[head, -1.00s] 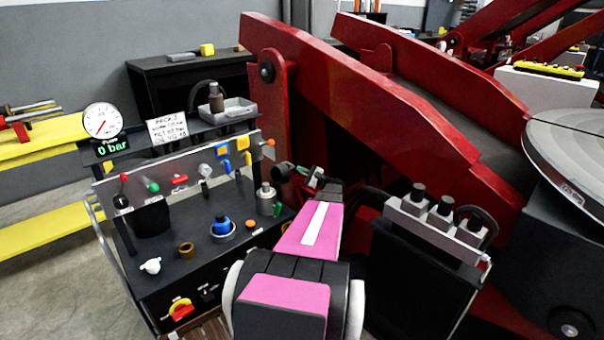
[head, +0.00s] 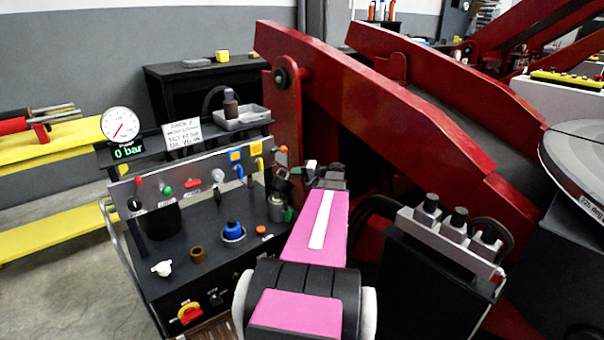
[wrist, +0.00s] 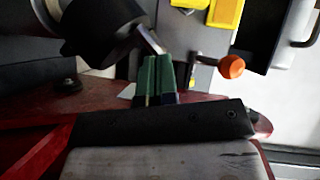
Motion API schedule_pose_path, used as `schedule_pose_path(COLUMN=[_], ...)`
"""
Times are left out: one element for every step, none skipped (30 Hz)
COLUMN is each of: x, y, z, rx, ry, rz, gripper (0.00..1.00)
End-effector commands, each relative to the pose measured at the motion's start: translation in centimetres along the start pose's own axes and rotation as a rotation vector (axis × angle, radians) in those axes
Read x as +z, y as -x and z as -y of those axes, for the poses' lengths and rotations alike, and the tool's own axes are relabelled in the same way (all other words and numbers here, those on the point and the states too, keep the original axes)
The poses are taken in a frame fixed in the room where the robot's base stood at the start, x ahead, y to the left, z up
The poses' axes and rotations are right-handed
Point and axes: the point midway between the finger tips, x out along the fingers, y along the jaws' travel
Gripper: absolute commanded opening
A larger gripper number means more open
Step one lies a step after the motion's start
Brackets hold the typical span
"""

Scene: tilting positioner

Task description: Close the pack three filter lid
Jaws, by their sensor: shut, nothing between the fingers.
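The pack three bench (head: 212,215) stands left of my arm, with its sign (head: 182,134) on the back shelf. At its right end is a pale metal canister (head: 277,209). A dark round part (head: 282,180), apparently the filter lid, shows just above it; its exact angle is hard to tell. A dark round part also looms at upper left in the wrist view (wrist: 98,30), with a metal rod beside it. My gripper (head: 312,166) is right of and slightly above the dark part. Its green fingers (wrist: 157,78) are shut and empty. Contact with the rod cannot be told.
Red lifting arms (head: 390,110) rise behind and right of my arm. The gauge (head: 120,125) reads 0 bar.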

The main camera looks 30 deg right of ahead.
Motion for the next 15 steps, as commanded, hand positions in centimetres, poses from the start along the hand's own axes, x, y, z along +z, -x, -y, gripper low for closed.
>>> schedule_pose_path(x=[0.8, 1.1, 1.5, 1.8, 2.1, 2.5, 2.8, 3.0, 3.4, 3.7, 4.0, 4.3, 4.6, 4.8, 5.1], y=[-0.3, -0.6, -0.8, -1.0, -1.1, -1.4, -1.6, -1.8, -2.1, -2.2, -2.4, -2.7, -2.9, -3.0, -3.3], z=[0.5, 0.6, 0.7, 0.8, 0.8, 0.9, 0.9, 1.0, 1.0, 1.0, 1.0, 1.0, 1.0, 0.9, 0.9], rx=[0.026, 0.041, 0.063, 0.078, 0.095, 0.115, 0.132, 0.147, 0.168, 0.183, 0.198, 0.218, 0.231, 0.246, 0.263], ry=[0.039, 0.063, 0.094, 0.118, 0.141, 0.172, 0.197, 0.219, 0.250, 0.273, 0.294, 0.324, 0.344, 0.365, 0.391], rz=[0.001, 0.002, 0.001, 0.001, 0.001, 0.001, 0.002, 0.001, 0.002, 0.001, 0.001, 0.001, 0.002, 0.002, 0.002], gripper=[0.00, 0.00, 0.00, 0.00, 0.00, 0.00, 0.00, 0.00, 0.00, 0.00, 0.00, 0.00, 0.00, 0.00, 0.00])
